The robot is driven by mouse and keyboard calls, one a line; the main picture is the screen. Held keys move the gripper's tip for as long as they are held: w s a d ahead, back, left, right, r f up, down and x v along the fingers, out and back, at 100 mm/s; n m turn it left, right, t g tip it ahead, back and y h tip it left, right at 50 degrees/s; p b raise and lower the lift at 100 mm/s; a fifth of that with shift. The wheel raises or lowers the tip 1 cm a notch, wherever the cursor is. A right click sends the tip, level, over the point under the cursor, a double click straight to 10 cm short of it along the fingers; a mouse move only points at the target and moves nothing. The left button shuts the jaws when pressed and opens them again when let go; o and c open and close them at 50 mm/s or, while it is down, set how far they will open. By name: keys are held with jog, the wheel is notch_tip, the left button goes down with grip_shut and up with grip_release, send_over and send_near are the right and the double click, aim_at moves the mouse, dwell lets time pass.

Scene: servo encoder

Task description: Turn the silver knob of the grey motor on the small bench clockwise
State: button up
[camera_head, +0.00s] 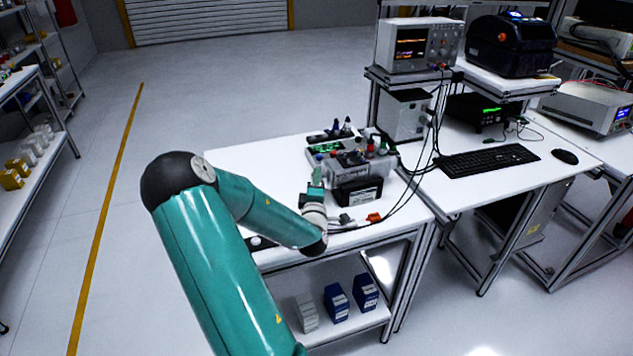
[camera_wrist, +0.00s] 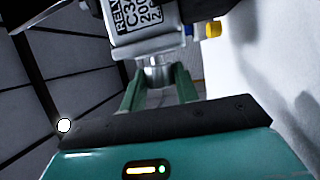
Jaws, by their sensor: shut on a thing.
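In the wrist view the grey motor (camera_wrist: 185,12) fills the top, with a white printed label on its face. Its silver knob (camera_wrist: 158,75) points toward my gripper (camera_wrist: 158,86). The two green fingers stand on either side of the knob, and my gripper is shut on it. The finger bases are hidden behind the dark front edge of my gripper. In the head view my gripper (camera_head: 317,178) is above the small bench (camera_head: 235,158), at the left side of the cluster of devices. The knob cannot be made out there.
A black box (camera_head: 358,192) and a green circuit board (camera_head: 325,150) are close by on the bench. Cables run right toward a taller desk with a keyboard (camera_head: 487,161) and an oscilloscope (camera_head: 412,45). A yellow part (camera_wrist: 213,29) shows beside the motor. The bench's left side is mostly bare.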

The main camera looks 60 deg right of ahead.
jog(key=shift+d, duration=0.1)
dwell(0.3)
jog(key=o, duration=1)
jog(key=shift+c, duration=0.2)
jog(key=v, duration=1.4)
jog(key=shift+d+f, duration=0.1)
jog(key=shift+f, duration=0.1)
